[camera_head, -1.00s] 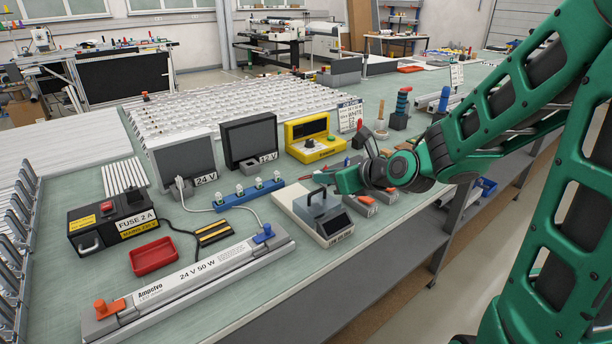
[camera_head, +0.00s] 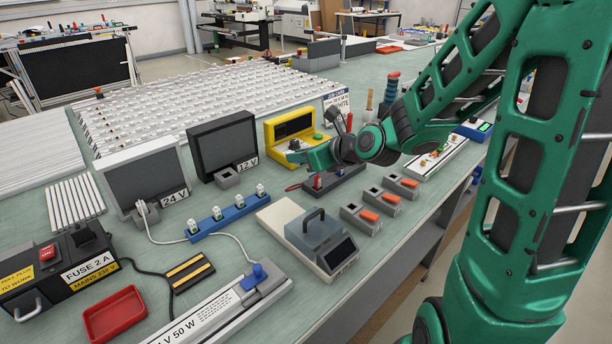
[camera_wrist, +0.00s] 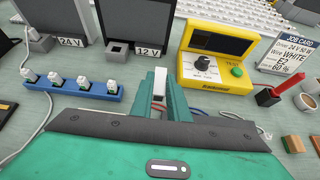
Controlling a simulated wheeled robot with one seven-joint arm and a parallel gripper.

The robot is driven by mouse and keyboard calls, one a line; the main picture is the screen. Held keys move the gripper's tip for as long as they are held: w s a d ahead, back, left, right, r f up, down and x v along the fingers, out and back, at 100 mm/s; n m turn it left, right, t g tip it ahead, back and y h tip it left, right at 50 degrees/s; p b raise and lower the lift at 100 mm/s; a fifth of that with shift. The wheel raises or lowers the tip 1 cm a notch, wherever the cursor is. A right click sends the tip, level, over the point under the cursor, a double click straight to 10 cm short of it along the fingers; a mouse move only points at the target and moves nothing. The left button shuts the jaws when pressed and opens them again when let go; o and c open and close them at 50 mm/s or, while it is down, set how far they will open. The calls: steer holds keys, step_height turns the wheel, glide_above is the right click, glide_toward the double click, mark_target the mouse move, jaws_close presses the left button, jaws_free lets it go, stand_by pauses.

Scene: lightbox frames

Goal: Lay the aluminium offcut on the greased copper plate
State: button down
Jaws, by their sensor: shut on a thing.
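My gripper (camera_head: 292,158) is above the bench, in front of the yellow tester. In the wrist view my gripper (camera_wrist: 160,80) has its two green fingers closed on a small pale grey bar (camera_wrist: 160,83), which looks like the aluminium offcut. The bar stands upright between the fingers, clear of the blocks around it. In the head view the bar is too small or hidden to make out. I cannot pick out a greased copper plate with certainty.
The yellow tester (camera_head: 290,133) and black 12 V monitor (camera_head: 222,143) stand behind my gripper. A grey handled instrument (camera_head: 318,240) and several grey-orange blocks (camera_head: 368,216) sit nearer the front edge. A blue socket strip (camera_head: 228,218) lies left. Bare bench shows between these.

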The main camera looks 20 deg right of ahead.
glide_above(313, 175)
steer(key=f, duration=0.5)
steer(key=shift+s+f, duration=0.2)
steer(key=shift+f, duration=0.15)
steer(key=shift+w+f, duration=0.1)
steer(key=shift+f, duration=1.95)
steer(key=c, duration=2)
jaws_free()
steer(key=shift+f, duration=0.1)
